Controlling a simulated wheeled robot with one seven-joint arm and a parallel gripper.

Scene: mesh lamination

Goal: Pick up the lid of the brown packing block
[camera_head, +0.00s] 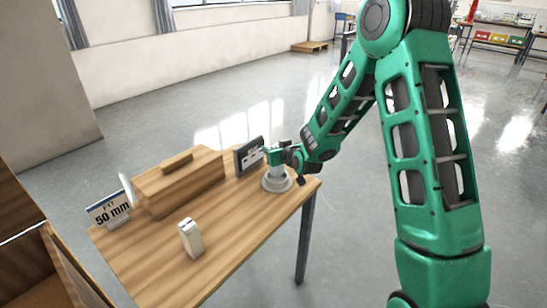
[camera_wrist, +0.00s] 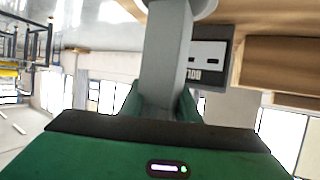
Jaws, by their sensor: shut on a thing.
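The brown packing block (camera_head: 183,192) is a wooden box at the back of the table. Its lid (camera_head: 205,160) lies on top, with a raised wooden bar (camera_head: 177,162) as a handle. My gripper (camera_head: 276,158) is away to the right of the block, near the table's right end. It is shut on a grey post with a round base (camera_head: 277,181), which appears to stand on the table. In the wrist view the grey post (camera_wrist: 166,60) runs between my green fingers. The brown wood at the right there (camera_wrist: 285,62) appears to be the block.
The wooden table (camera_head: 235,215) carries a dark panel (camera_head: 249,155) between block and post, a white "50 mm" sign (camera_head: 110,209) at left, and a small whitish upright box (camera_head: 191,238) in front. An open wooden case (camera_head: 45,270) stands at lower left. The table's front right is clear.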

